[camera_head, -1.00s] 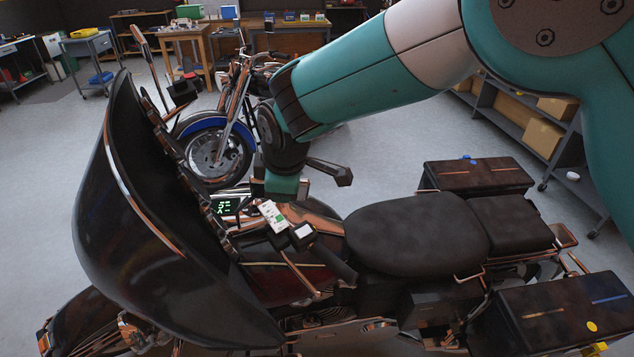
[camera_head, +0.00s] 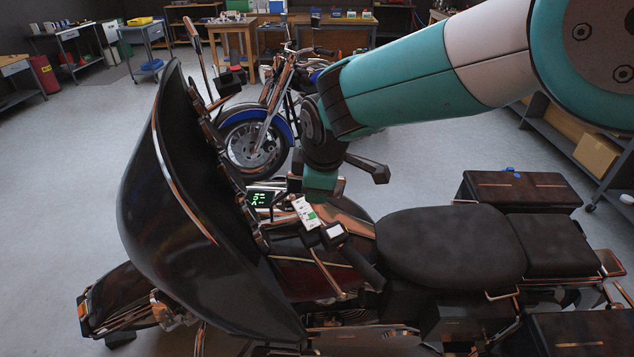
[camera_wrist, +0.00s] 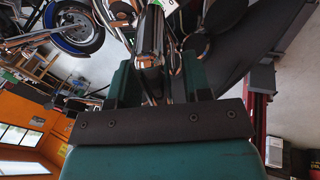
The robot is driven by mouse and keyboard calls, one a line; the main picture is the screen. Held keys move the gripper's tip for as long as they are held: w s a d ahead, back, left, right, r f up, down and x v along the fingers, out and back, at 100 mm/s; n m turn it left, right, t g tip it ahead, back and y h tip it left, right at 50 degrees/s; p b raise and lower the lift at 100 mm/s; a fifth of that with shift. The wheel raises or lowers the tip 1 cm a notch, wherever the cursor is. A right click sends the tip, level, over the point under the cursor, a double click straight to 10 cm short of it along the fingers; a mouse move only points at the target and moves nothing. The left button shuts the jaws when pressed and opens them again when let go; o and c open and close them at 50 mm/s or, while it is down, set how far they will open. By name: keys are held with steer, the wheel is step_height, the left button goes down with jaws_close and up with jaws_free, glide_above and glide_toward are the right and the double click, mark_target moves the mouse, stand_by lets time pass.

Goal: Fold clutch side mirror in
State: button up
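The black motorcycle (camera_head: 200,230) stands with its fairing to the left. My gripper (camera_head: 318,195) points down over the handlebar area, beside the small lit display (camera_head: 260,199). In the wrist view the two teal fingers of my gripper (camera_wrist: 160,85) are apart. A dark, chrome-edged part (camera_wrist: 150,45) shows between or beyond them; I cannot tell whether they touch it or whether it is the mirror. A long upright stalk (camera_head: 197,45) rises behind the fairing. The clutch side mirror cannot be clearly made out.
The seat (camera_head: 450,245) and dark side cases (camera_head: 520,190) lie to the right. A blue motorcycle (camera_head: 255,140) stands behind. Workbenches (camera_head: 235,25) line the back, and a shelf (camera_head: 590,150) stands at right. The floor at left is clear.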

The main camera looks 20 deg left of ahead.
steer(key=b+v, duration=0.4)
steer(key=v, duration=1.3)
steer(key=shift+r+b, duration=0.25)
steer(key=shift+b, duration=0.1)
steer(key=s+d+f+m+g+b, duration=0.1)
steer(key=s+d+f+m, duration=0.2)
steer(key=d, duration=0.6)
steer(key=s+d+f+m+g+b, duration=0.1)
steer(key=s+d+f+m, duration=0.25)
steer(key=d, duration=0.55)
steer(key=s+d+f+m+g+y, duration=0.1)
steer(key=s+d+f+m, duration=0.2)
steer(key=s, duration=0.3)
steer(key=s+d+f+m+b, duration=0.1)
steer(key=s+d+f+m, duration=0.1)
steer(key=s+d+m, duration=0.2)
steer(key=shift+s+d+f+g+y, duration=0.25)
steer(key=shift+s+f+g+y, duration=0.15)
steer(key=shift+s, duration=0.75)
